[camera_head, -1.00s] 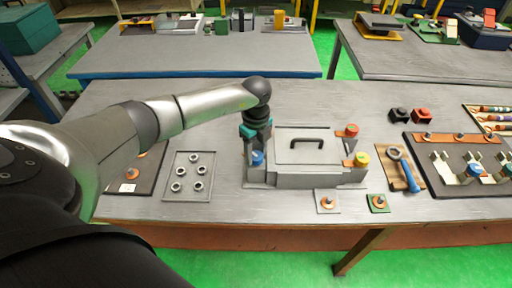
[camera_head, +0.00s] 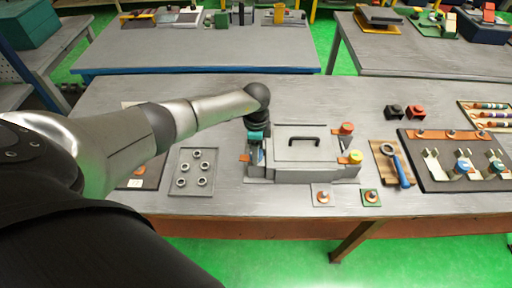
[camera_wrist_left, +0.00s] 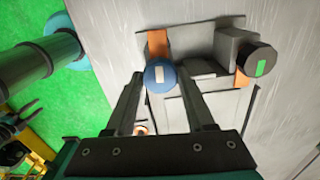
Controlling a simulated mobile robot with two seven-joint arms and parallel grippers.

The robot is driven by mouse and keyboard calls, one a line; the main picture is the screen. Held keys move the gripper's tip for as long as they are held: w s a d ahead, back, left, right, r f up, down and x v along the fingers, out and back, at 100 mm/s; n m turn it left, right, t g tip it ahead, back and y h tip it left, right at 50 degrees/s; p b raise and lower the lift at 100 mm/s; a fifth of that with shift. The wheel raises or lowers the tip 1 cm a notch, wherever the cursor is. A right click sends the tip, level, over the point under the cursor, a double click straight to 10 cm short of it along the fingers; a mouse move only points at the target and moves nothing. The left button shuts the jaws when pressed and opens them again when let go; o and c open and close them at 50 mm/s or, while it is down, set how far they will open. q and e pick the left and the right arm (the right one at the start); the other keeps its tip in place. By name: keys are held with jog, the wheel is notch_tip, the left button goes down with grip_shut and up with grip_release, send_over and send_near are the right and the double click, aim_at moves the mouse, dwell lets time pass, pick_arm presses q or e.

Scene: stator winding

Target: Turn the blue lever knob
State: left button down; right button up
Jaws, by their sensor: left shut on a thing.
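The blue lever knob (camera_wrist_left: 160,75) sits between the two fingertips of my left gripper (camera_wrist_left: 161,80) in the left wrist view, with a pale mark on its top. The fingers are shut on it. An orange piece (camera_wrist_left: 158,42) shows beside the knob. In the head view my left gripper (camera_head: 256,148) points down at the left end of the grey box (camera_head: 306,152). There the knob is mostly hidden by the gripper, and an orange tab (camera_head: 245,158) sticks out to the left. My right gripper is not in view.
A tray of nuts (camera_head: 207,168) lies to the left. A blue-handled tool (camera_head: 403,173) and a dark rack (camera_head: 437,180) lie to the right.

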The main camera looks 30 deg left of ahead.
pick_arm(q)
jog(key=shift+s+d+f, duration=0.1)
jog(key=shift+s+f, duration=0.15)
dwell(0.3)
jog(key=c, duration=0.6)
grip_release()
jog(key=o, duration=0.3)
jog(key=shift+w+r, duration=0.1)
jog(key=shift+w, duration=0.05)
jog(key=shift+w+r+n, duration=0.1)
jog(key=shift+n, duration=0.2)
jog(key=shift+r, duration=0.3)
notch_tip(320, 180, up, 14)
jog(key=shift+r, duration=0.25)
